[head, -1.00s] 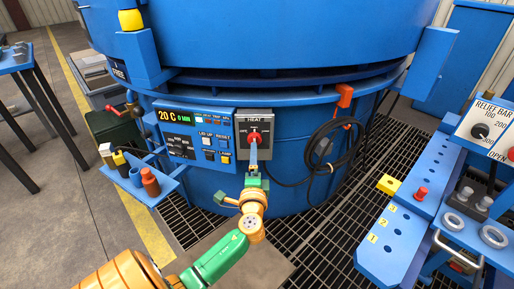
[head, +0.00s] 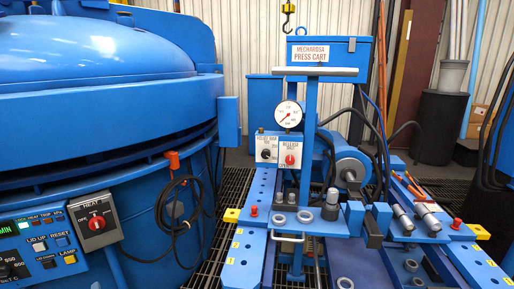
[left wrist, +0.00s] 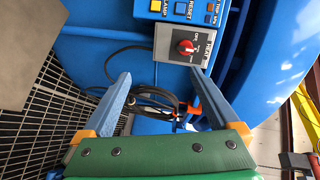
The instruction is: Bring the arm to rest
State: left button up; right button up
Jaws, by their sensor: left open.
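My left gripper (left wrist: 160,76) shows only in the left wrist view, where its two blue-grey fingers are spread open with nothing held between them. Past the fingertips is the grey HEAT switch box (left wrist: 206,50) with its red knob (left wrist: 186,46), apart from the fingers. The same HEAT box (head: 84,208) shows at the lower left of the head view, with its red knob (head: 97,222) in front. Neither of my arms shows in the head view, and my right gripper is in neither current view.
The blue furnace (head: 110,120) fills the left of the head view. A coiled black cable (head: 178,205) hangs on its side from an orange hook (head: 172,160). The press cart (head: 262,200) stands at centre right, with floor grating (head: 232,190) between them.

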pick_arm(q)
jog(key=s+d+f+n+g+h, duration=0.35)
jog(key=s+d+f+h, duration=0.25)
jog(key=s+d, duration=0.3)
jog(key=s+d+f+n+g+h, duration=0.2)
jog(key=s+d+f+g+h, duration=0.25)
jog(key=s+d, duration=0.5)
notch_tip(320, 180, down, 18)
jog(key=s+g, duration=0.1)
jog(key=s, duration=0.1)
jog(key=s+a+f+g, duration=0.1)
jog(key=s+a+f, duration=0.2)
jog(key=s+f, duration=0.7)
notch_tip(320, 180, up, 24)
jog(key=s+d+p, duration=0.1)
jog(key=s+p, duration=0.1)
jog(key=p, duration=2.2)
jog(key=shift+s+d+m+g+h, duration=0.25)
jog(key=shift+d+m+g+h, duration=0.1)
jog(key=shift+m, duration=0.1)
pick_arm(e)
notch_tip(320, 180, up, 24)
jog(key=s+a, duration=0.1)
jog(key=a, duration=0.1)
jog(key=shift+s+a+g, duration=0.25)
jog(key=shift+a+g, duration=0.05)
pick_arm(q)
jog(key=shift+r, duration=0.1)
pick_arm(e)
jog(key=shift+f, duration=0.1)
